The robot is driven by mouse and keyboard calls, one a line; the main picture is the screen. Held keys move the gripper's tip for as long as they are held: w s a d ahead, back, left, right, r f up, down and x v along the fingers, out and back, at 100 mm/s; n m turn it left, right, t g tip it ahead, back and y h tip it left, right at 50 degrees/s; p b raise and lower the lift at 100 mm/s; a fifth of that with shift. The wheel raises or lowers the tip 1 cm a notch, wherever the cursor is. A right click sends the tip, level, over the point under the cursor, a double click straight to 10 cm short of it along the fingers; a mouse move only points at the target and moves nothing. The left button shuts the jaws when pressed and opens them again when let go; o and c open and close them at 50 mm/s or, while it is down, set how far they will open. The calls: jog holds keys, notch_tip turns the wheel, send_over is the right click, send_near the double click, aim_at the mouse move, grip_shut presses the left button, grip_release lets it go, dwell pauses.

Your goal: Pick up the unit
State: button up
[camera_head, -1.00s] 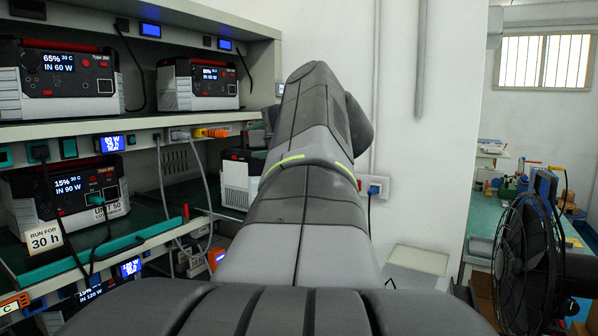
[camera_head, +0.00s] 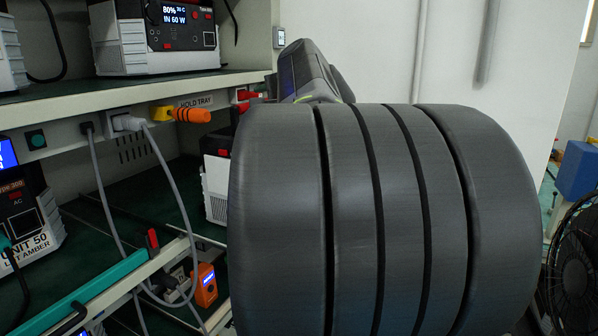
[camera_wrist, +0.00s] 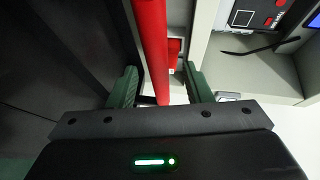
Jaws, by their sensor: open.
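In the wrist view my gripper (camera_wrist: 160,72) is open, with one green finger on each side of a red bar (camera_wrist: 152,40) that looks like a carrying handle. I cannot tell whether the fingers touch it. My gripper is hidden in the head view.
A unit showing 80% (camera_head: 165,45) stands on the upper shelf. Grey cables hang from sockets beside an orange plug (camera_head: 190,115) at the shelf edge. A black fan (camera_head: 575,262) is at the right. A pale wall (camera_head: 400,60) stands behind my arm.

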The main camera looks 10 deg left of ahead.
jog(key=p+x, duration=0.1)
jog(key=x, duration=0.3)
jog(key=shift+s, duration=0.1)
jog(key=shift+f, duration=0.1)
grip_shut()
dwell(1.1)
jog(key=shift+r, duration=0.3)
